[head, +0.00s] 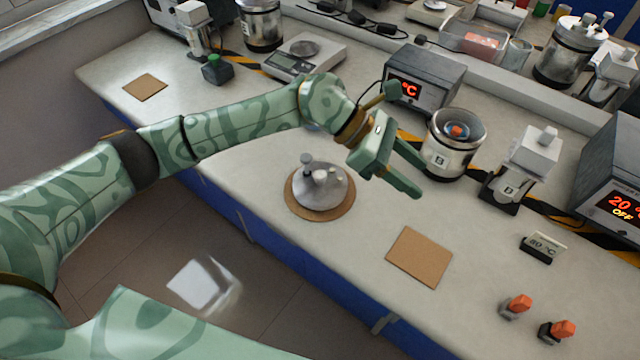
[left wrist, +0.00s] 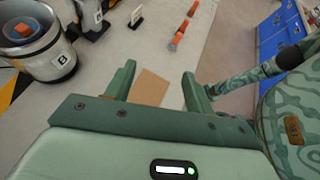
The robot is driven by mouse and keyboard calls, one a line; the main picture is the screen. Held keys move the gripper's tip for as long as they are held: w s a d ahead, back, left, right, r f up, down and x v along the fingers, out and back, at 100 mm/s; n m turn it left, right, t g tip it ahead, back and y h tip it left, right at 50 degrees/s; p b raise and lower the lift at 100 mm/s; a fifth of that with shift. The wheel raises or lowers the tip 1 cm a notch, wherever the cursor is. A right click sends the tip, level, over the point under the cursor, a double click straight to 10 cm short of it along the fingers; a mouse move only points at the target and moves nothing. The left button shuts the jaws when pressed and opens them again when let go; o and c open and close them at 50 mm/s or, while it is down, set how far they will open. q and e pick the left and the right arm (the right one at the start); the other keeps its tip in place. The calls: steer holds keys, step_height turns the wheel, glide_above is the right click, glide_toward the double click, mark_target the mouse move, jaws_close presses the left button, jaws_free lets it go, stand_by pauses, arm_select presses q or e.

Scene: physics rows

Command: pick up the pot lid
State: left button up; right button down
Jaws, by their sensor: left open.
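The pot lid (head: 321,188) is a shiny grey metal dome with small knobs on top. It lies on a round cork mat (head: 292,207) near the front edge of the bench in the head view. My left gripper (head: 421,180) is open and empty, above the bench to the right of the lid and apart from it. In the left wrist view its two fingers (left wrist: 158,72) are spread, with nothing between them but bench and a square cork mat beyond. The lid does not show in the left wrist view.
An open metal pot marked B (head: 449,162) stands just beyond my left gripper. Behind it is a heater box with a red display (head: 425,80). A square cork mat (head: 419,257) lies bare to the right. Two orange-topped pieces (head: 518,306) stand near the front right.

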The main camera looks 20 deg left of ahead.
arm_select(q)
steer(key=w+a+f+m+y, duration=0.1)
steer(key=w+a+m+y, duration=0.2)
steer(key=a, duration=0.4)
steer(key=n+y+b, duration=0.1)
steer(key=y+b, duration=0.1)
steer(key=y, duration=0.6)
glide_above(320, 173)
steer(key=shift+t, duration=0.4)
steer(key=f, duration=0.8)
steer(key=shift+s+a+f, duration=0.25)
steer(key=shift+s+a, duration=0.05)
steer(key=f, duration=0.2)
steer(key=f+b, duration=0.1)
steer(key=f, duration=0.2)
steer(key=shift+w+d+f+b, duration=0.2)
steer(key=shift+w+f+b, duration=0.1)
steer(key=shift+f+b, duration=0.1)
steer(key=shift+r, duration=0.15)
jaws_close()
arm_select(e)
steer(key=f, duration=0.3)
steer(key=shift+s+d+f, duration=0.2)
steer(key=shift+d+f, duration=0.1)
steer(key=shift+f, duration=0.05)
